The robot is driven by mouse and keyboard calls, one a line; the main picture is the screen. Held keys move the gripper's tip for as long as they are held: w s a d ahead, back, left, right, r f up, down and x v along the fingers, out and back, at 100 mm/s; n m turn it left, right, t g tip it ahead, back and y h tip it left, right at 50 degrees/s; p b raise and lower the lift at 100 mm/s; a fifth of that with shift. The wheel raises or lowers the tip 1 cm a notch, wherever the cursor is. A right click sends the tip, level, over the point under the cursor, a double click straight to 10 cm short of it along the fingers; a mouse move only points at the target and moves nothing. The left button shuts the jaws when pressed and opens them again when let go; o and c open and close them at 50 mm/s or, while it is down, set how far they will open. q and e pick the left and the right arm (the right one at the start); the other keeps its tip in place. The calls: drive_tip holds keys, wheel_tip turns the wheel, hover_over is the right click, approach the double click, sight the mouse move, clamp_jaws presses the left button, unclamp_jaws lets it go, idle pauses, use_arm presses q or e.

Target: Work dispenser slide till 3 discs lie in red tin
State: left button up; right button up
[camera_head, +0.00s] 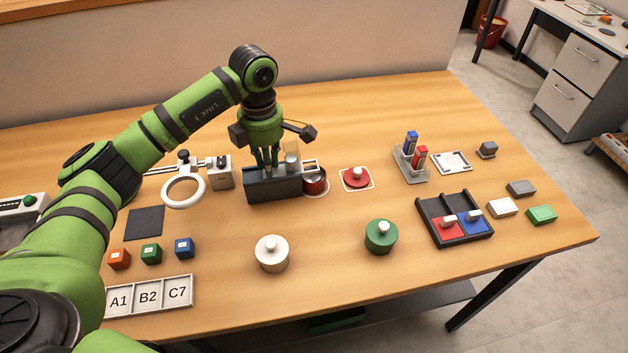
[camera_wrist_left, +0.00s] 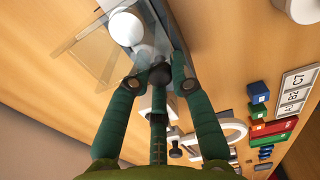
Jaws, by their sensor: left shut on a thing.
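The dispenser is a long dark grey block (camera_head: 275,187) at the table's middle, with a clear upright part (camera_head: 292,152) on top. The wrist view shows clear walls (camera_wrist_left: 84,50) and a round white piece (camera_wrist_left: 126,27), perhaps a disc. My left gripper (camera_head: 267,170) points down at the dispenser's left half. Its fingers (camera_wrist_left: 158,80) are shut around a dark knob (camera_wrist_left: 160,74), apparently the slide's. The red tin (camera_head: 316,183) stands open against the dispenser's right end; its inside is too small to tell any discs. A red lid (camera_head: 356,177) lies to its right. My right gripper is not in view.
A magnifier ring (camera_head: 184,191) on a stand is close left of the dispenser. A white tin (camera_head: 271,254) and a green tin (camera_head: 381,236) stand in front. The table between dispenser and white tin is clear.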

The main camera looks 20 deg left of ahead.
sight(250, 178)
use_arm(q)
drive_tip(key=shift+s+f, duration=0.1)
idle(0.3)
drive_tip(key=shift+s+a, duration=0.55)
drive_tip(key=shift+a, duration=0.35)
drive_tip(key=shift+s+a, duration=0.5)
drive_tip(key=shift+a, duration=0.35)
drive_tip(key=shift+a+b, duration=0.15)
drive_tip(key=shift+b, duration=0.2)
idle(0.3)
drive_tip(key=shift+w+d, duration=0.35)
drive_tip(key=shift+d, duration=0.3)
drive_tip(key=shift+w+d, duration=0.4)
drive_tip(key=shift+d, duration=0.2)
drive_tip(key=shift+w+d, duration=0.35)
drive_tip(key=shift+d, duration=0.3)
drive_tip(key=shift+a, duration=0.15)
drive_tip(key=shift+s+a, duration=0.55)
drive_tip(key=shift+a, duration=0.3)
drive_tip(key=shift+s+a, duration=0.5)
drive_tip(key=shift+a, duration=0.3)
drive_tip(key=shift+a+b, duration=0.1)
drive_tip(key=shift+b, duration=0.2)
